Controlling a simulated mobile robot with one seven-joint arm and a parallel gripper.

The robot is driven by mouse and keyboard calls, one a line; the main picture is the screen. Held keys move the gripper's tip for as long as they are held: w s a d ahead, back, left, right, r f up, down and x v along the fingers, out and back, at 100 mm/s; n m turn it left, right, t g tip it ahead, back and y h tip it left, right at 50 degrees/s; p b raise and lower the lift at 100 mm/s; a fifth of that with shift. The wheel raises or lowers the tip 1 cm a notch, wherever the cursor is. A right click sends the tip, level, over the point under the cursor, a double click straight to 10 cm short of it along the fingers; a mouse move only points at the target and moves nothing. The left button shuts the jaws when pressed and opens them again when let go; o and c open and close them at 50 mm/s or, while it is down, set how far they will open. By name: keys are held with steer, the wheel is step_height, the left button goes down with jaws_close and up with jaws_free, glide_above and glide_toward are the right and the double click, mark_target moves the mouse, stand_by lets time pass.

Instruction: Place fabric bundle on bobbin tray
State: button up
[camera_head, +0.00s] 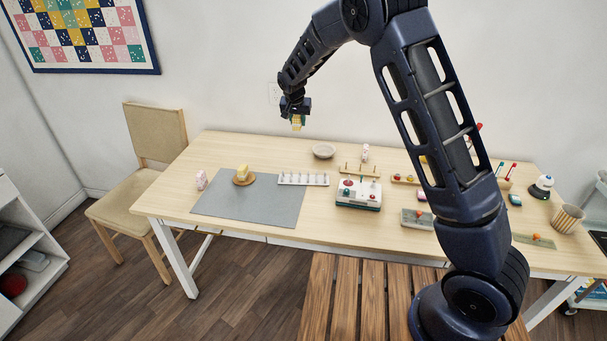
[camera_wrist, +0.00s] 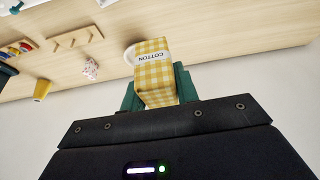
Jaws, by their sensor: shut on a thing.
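My gripper (camera_head: 296,115) is shut on a yellow gingham fabric bundle (camera_wrist: 158,75) with a "COTTON" label. In the wrist view, the green fingers (camera_wrist: 158,88) clasp it from both sides. In the head view, the bundle (camera_head: 297,124) hangs under the gripper, well above the table's back part. The bobbin tray appears to be the long white tray (camera_head: 303,181) with a row of small upright pegs, at the grey mat's back right edge. It is below the held bundle and nearer the table's front.
A white bowl (camera_head: 323,151) stands behind the tray. A pegged wooden rack (camera_head: 360,170) and a white box with knobs (camera_head: 358,194) stand to its right. A yellow block on a round wooden board (camera_head: 243,182) is to its left. The grey mat's (camera_head: 250,208) front is clear.

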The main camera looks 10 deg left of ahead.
steer(key=s+d, duration=0.2)
glide_above(304, 179)
step_height(304, 179, down, 20)
steer(key=shift+w+r, duration=0.15)
stand_by(0.5)
steer(key=shift+f, duration=0.25)
steer(key=o, duration=0.9)
steer(key=shift+o, duration=0.2)
steer(key=shift+r, duration=0.1)
